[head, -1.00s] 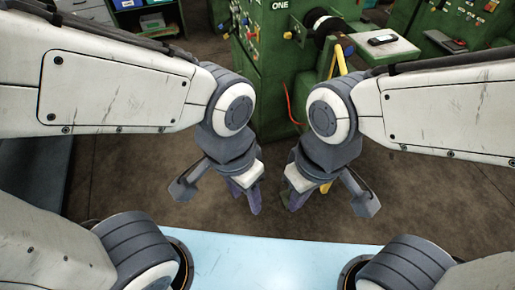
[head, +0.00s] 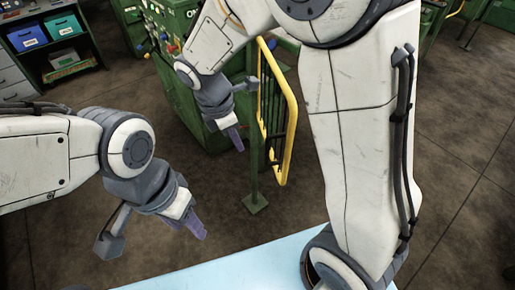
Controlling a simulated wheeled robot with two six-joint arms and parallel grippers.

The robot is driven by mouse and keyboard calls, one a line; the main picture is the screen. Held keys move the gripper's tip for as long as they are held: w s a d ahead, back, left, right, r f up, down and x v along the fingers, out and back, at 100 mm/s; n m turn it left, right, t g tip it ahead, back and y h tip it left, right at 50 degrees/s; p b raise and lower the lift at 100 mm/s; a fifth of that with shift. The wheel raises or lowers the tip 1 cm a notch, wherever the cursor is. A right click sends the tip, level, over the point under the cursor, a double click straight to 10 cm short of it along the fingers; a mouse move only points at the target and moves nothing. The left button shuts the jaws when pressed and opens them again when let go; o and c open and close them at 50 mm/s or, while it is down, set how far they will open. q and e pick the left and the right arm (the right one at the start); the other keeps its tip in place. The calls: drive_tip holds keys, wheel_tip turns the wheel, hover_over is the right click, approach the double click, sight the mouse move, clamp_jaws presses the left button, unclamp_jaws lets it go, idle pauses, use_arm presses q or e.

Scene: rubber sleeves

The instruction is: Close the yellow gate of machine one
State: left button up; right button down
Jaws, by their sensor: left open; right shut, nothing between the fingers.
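The yellow gate (head: 291,130) has a yellow tube frame with dark upright bars. It stands beside a green post (head: 254,170) and juts out toward me from the green machine (head: 205,112). The machine's label is partly covered by my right arm. My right gripper (head: 237,140) is shut and empty, pointing down just left of the gate, between it and the machine front. I see a gap between its fingers and the gate frame. My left gripper (head: 197,228) is open and empty, low and left of the gate, over the floor. My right arm hides the gate's far surroundings.
A pale blue surface (head: 245,270) lies at the bottom, near me. A shelf with a blue bin (head: 27,38) and a green bin (head: 64,27) stands at the far left. The brown floor (head: 450,150) right of my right arm is clear.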

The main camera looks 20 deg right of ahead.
drive_tip(key=d+f+p, duration=0.1)
drive_tip(key=d+f, duration=0.4)
drive_tip(key=f, duration=0.1)
drive_tip(key=shift+w+d+f, duration=0.15)
drive_tip(key=shift+w+d, duration=0.1)
drive_tip(key=shift+w, duration=0.05)
